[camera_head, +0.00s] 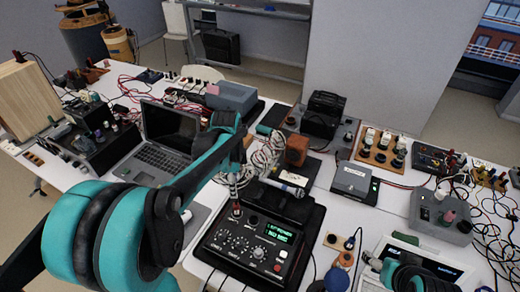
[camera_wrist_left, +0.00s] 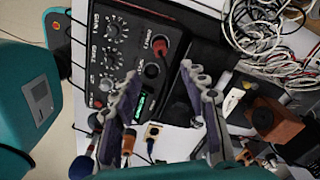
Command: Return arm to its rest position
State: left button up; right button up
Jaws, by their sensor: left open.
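My left arm (camera_head: 205,155) comes in from the left in the head view and reaches over the table, bent downward at its far end. My left gripper (camera_wrist_left: 163,88) is open and empty in the wrist view, its two fingers apart. It is above the table near a black mixer-like device (camera_head: 255,240) with knobs and a green display, which also shows in the wrist view (camera_wrist_left: 118,62). In the head view the fingers are hard to make out against the cables. A teal part of my right arm (camera_head: 408,277) shows at the bottom right; its fingers are not clear.
An open laptop (camera_head: 160,152) stands left of the device. A bundle of pale cables (camera_head: 262,160) and a brown block (camera_head: 297,149) lie behind it. A grey box (camera_head: 355,180) and a grey control box (camera_head: 440,215) stand to the right. Loose cables cover the table's right end.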

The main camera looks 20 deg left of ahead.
pick_arm(q)
jog(key=s+d+r+n+t, duration=0.4)
jog(key=s+d+n+t, duration=0.3)
jog(key=s+d+n, duration=0.3)
jog(key=shift+s+d+n, duration=0.3)
jog(key=shift+s+n, duration=0.2)
jog(key=shift+n, duration=1)
dwell(0.3)
